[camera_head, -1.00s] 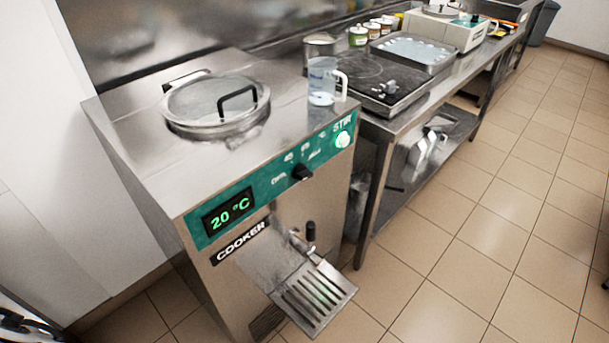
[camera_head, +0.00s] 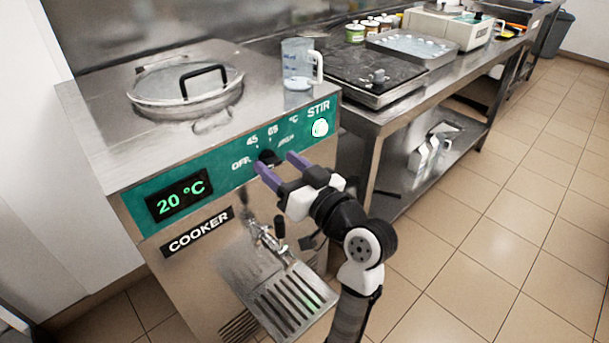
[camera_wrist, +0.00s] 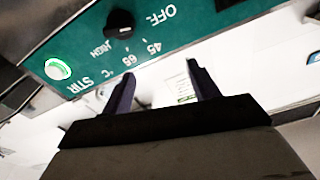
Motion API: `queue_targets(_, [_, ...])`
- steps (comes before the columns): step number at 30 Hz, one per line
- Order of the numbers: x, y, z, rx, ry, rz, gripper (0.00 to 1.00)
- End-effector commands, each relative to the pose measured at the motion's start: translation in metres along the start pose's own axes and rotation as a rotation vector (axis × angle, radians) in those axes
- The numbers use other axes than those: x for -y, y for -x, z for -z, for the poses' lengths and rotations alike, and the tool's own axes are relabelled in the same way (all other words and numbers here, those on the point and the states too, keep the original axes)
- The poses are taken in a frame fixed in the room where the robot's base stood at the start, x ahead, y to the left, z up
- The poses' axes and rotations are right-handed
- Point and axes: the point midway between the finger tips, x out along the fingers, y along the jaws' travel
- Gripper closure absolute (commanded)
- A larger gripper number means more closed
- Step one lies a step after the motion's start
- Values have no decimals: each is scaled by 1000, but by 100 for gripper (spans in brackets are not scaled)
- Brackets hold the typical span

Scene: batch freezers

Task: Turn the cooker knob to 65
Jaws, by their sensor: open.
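The black cooker knob (camera_head: 268,158) sits on the green panel of the cooker (camera_head: 205,245), with OFF, 45, 65 and HIGH marked around it. The display (camera_head: 180,197) reads 20 °C. My gripper (camera_head: 277,163) is open in front of the panel, its two purple fingers pointing at the knob area. In the wrist view the knob (camera_wrist: 121,23) is at the top, ahead of my open fingers (camera_wrist: 160,75) and left of the middle between them. Nothing is between the fingers. I cannot tell whether a finger touches the knob.
A lit STIR button (camera_head: 320,128) is right of the knob. A clear jug (camera_head: 297,65) and a lidded pot opening (camera_head: 187,90) are on top. A tap (camera_head: 265,235) and drip grate (camera_head: 285,305) are below. A counter stands at the right.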

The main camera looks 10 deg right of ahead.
Motion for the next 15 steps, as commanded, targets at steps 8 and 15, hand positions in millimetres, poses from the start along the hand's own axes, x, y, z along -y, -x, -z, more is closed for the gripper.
queue_targets(8, [-31, 67, -39, 102, -45, -7, 40])
queue_targets(15, [-30, 38, -41, 106, -47, -1, 40])
